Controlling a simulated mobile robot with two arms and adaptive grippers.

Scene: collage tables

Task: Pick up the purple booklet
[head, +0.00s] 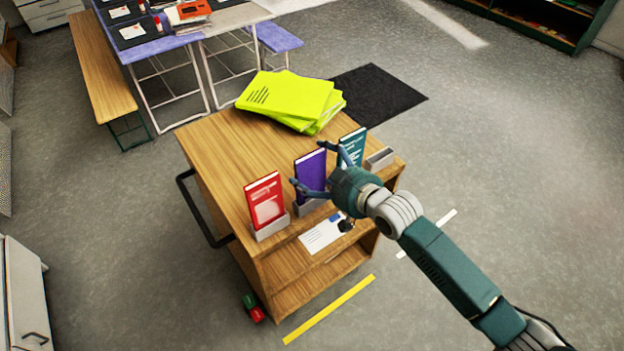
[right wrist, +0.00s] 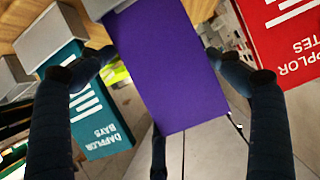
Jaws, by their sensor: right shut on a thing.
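The purple booklet (head: 311,170) stands upright in a small grey holder (head: 308,208) on the wooden cart, between a red booklet (head: 265,201) and a teal booklet (head: 352,147). My right gripper (head: 309,166) is shut on the purple booklet, with fingers at its two side edges. In the right wrist view, the purple booklet (right wrist: 168,70) fills the middle between the fingers, the teal booklet (right wrist: 88,105) is at left and the red booklet (right wrist: 280,40) at right. My left gripper is not in view.
The wooden cart (head: 222,150) also carries a stack of yellow-green folders (head: 288,95) at the back and an empty grey holder (head: 380,159) at right. A white card (head: 322,235) lies on the front ledge. A desk with a bench (head: 100,70) stands at back left.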

